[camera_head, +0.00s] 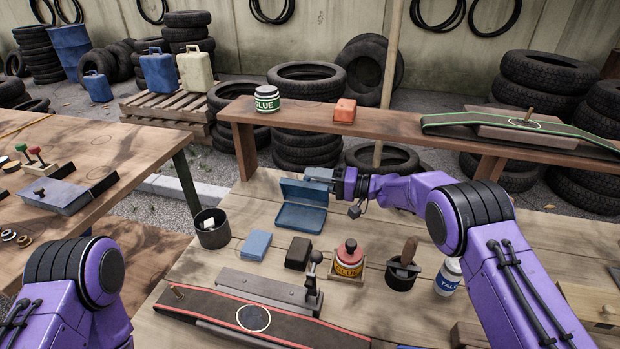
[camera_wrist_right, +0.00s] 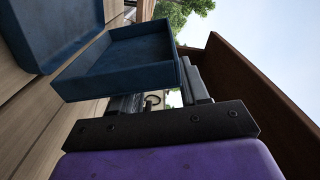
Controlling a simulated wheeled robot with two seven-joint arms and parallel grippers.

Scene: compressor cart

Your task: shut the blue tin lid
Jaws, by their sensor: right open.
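The blue tin (camera_head: 300,218) sits on the wooden bench with its lid (camera_head: 303,193) standing open at its back edge. In the right wrist view the lid (camera_wrist_right: 120,62) is a shallow blue tray, and part of the tin (camera_wrist_right: 45,30) shows at the upper left. My right gripper (camera_head: 320,180) is at the lid's upper right edge, its fingers partly hidden by the lid. It is open; in the wrist view its grey fingers (camera_wrist_right: 160,95) lie close behind the lid, and I cannot tell if they touch it. My left gripper is out of view.
A blue block (camera_head: 256,245), a dark block (camera_head: 298,253), a glue bottle (camera_head: 347,260) and a black pot (camera_head: 212,228) stand near the tin. A raised shelf (camera_head: 400,132) runs behind it. A belt fixture (camera_head: 230,312) lies in front.

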